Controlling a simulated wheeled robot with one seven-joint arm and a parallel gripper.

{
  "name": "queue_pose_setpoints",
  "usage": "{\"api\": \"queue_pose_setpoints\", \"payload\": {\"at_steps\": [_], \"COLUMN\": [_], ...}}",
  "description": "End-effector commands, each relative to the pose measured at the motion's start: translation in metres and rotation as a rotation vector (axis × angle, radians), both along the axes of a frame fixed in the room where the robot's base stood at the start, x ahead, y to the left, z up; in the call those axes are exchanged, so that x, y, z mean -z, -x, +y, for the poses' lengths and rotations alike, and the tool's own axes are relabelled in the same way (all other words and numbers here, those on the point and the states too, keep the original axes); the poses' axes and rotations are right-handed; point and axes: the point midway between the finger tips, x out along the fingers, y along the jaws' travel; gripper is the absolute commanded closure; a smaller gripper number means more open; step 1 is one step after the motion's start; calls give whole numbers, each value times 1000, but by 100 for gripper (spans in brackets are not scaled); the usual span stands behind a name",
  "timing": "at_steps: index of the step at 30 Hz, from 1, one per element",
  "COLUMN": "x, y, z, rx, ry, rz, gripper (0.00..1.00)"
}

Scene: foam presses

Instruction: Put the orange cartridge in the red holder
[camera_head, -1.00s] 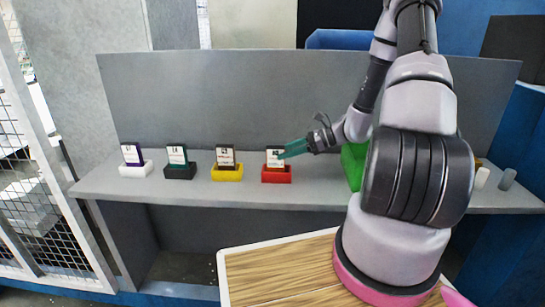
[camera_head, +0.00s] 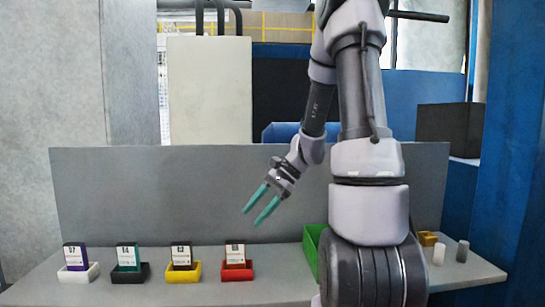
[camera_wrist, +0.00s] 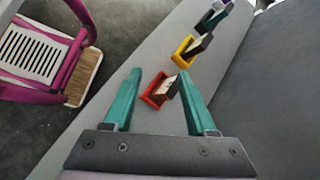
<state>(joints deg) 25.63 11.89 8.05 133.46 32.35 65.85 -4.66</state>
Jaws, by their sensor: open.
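The red holder (camera_head: 237,275) is on the grey shelf, rightmost in a row of holders. A cartridge (camera_head: 235,255) with a white label and dark edge stands upright in it; I cannot make out orange on it. In the wrist view the red holder (camera_wrist: 153,101) and its cartridge (camera_wrist: 168,88) show between my fingers, beyond the tips. My gripper (camera_head: 254,214) is open and empty, above the red holder and apart from it. Its teal fingers also show in the wrist view (camera_wrist: 161,80).
A yellow holder (camera_head: 183,279), a black holder (camera_head: 130,276) and a white holder (camera_head: 78,276) each hold a cartridge. A green bin (camera_head: 311,252) is right of the red holder. A gold block (camera_head: 428,239), white cylinder (camera_head: 438,255) and grey cylinder (camera_head: 462,251) stand farther right. A grey panel (camera_head: 150,195) backs the shelf.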

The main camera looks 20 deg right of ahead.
Motion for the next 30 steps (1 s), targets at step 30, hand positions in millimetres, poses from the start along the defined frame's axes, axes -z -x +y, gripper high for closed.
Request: {"api": "queue_pose_setpoints", "payload": {"at_steps": [30], "x": [-181], "y": [134], "z": [7], "rx": [-521], "ry": [782], "rz": [-824], "gripper": [43]}}
